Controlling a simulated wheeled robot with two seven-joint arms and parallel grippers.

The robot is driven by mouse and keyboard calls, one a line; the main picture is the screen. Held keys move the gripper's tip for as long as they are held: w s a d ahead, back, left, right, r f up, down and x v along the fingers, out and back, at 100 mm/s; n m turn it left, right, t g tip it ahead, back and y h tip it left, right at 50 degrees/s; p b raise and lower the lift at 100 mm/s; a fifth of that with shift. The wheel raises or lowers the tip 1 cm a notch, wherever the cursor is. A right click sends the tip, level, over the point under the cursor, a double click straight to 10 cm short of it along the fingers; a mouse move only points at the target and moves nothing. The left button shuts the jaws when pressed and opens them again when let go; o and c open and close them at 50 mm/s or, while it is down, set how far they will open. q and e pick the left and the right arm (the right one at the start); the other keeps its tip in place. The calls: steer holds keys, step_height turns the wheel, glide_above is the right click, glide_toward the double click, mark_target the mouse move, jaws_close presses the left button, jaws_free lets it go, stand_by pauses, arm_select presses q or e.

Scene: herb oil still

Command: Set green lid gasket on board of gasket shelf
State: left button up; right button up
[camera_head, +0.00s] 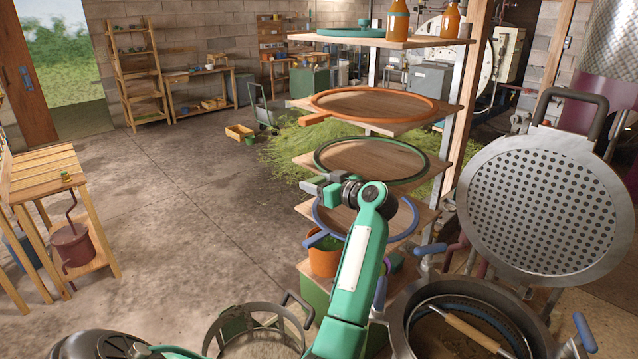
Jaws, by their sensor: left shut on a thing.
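The green lid gasket (371,138) is a thin dark-green ring lying flat at a middle board (375,160) of the gasket shelf. It looks level and within the board's outline; I cannot tell if it touches the wood all around. My left gripper (314,187) is at the ring's near left edge, shut on the gasket there. My right gripper is not in view.
An orange gasket (432,103) lies on the board above, a blue gasket (407,232) on the board below. The top board (440,41) carries a green lid and amber bottles. A perforated lid (545,205) and open pot (398,318) stand right.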

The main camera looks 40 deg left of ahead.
arm_select(q)
steer(key=shift+f, duration=0.35)
steer(key=o, duration=1.5)
steer(key=shift+c, duration=0.2)
steer(key=s+d+r+b, duration=0.1)
steer(key=d+b, duration=0.3)
steer(key=d, duration=0.9)
steer(key=shift+d+r+b, duration=0.3)
steer(key=shift+r, duration=0.25)
steer(key=shift+s+f, duration=0.15)
